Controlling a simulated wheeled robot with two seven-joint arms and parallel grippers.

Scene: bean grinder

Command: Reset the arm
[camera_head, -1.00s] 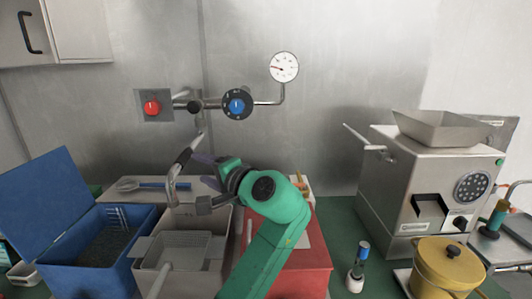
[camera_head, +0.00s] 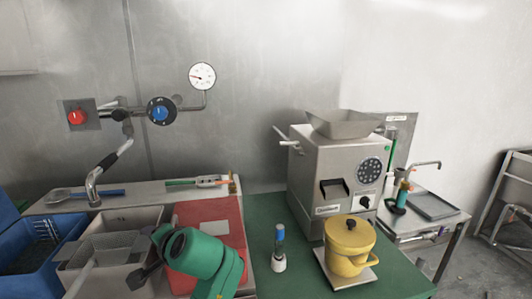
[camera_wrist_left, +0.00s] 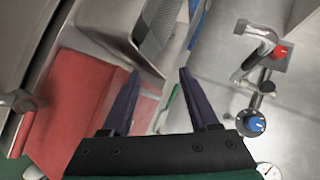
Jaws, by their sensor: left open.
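My left arm, green with a dark wrist, comes in at the bottom of the head view. Its left gripper (camera_head: 150,264) is low beside the red board (camera_head: 212,222), near the grey bin with a perforated basket (camera_head: 110,245). The fingers are partly hidden there by the wrist. In the left wrist view the two dark fingers (camera_wrist_left: 159,75) are spread apart with nothing between them. The red board (camera_wrist_left: 80,110) lies beyond the left finger in that view. My right gripper is not in view.
A faucet (camera_head: 112,160) hangs over the bins, with a red button (camera_head: 77,117) and blue knob (camera_head: 159,112) on the wall. A grinder (camera_head: 325,180), a yellow pot (camera_head: 348,245) and a small brush (camera_head: 279,250) stand right on the green counter (camera_head: 400,275).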

